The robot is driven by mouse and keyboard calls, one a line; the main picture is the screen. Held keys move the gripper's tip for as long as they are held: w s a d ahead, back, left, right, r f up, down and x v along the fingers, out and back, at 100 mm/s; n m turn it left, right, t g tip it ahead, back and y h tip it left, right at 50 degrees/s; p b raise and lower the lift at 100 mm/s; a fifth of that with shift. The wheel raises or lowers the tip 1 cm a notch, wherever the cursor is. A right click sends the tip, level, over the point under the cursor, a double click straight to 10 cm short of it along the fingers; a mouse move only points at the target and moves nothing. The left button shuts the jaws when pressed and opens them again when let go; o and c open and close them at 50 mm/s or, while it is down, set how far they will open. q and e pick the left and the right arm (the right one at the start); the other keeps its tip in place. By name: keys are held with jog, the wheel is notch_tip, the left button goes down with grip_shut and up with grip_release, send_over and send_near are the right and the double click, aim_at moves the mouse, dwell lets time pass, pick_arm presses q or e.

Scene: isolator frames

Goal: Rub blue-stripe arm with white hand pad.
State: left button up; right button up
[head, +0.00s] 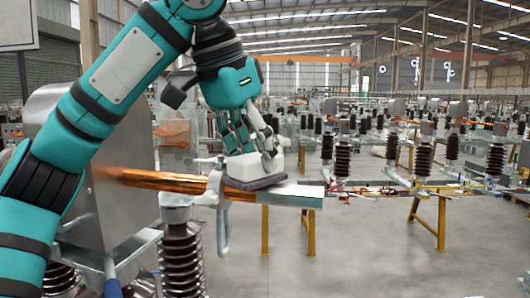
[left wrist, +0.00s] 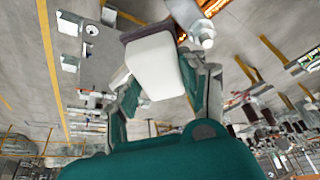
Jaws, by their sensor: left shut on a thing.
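My left gripper (head: 252,143) is shut on the white hand pad (head: 262,163), a white block with a dark grey underside. The pad's dark face rests on or just above the top of a horizontal isolator arm (head: 295,195), copper along its length with a flat silver end. The pad sits between the silver end and an upright metal clamp. In the left wrist view the white pad (left wrist: 157,64) fills the space between the fingers of the left gripper (left wrist: 165,85). I see no blue stripe on this arm; the pad covers part of it. My right gripper is out of view.
A brown ribbed insulator (head: 182,262) stands under the arm, beside a large grey metal box (head: 120,195). A rod with a blue band (head: 112,288) is at lower left. Yellow stands (head: 428,228) and more insulators stand to the right.

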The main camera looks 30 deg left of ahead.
pick_arm(q)
jog(key=shift+d+f, duration=0.1)
jog(key=shift+r, duration=0.25)
jog(key=shift+d+r, duration=0.1)
jog(key=shift+r, duration=2.65)
jog(key=shift+w+r, duration=0.1)
jog(key=shift+r, duration=0.55)
jog(key=shift+d+r, duration=0.1)
jog(key=shift+r, duration=0.85)
jog(key=shift+f, duration=0.1)
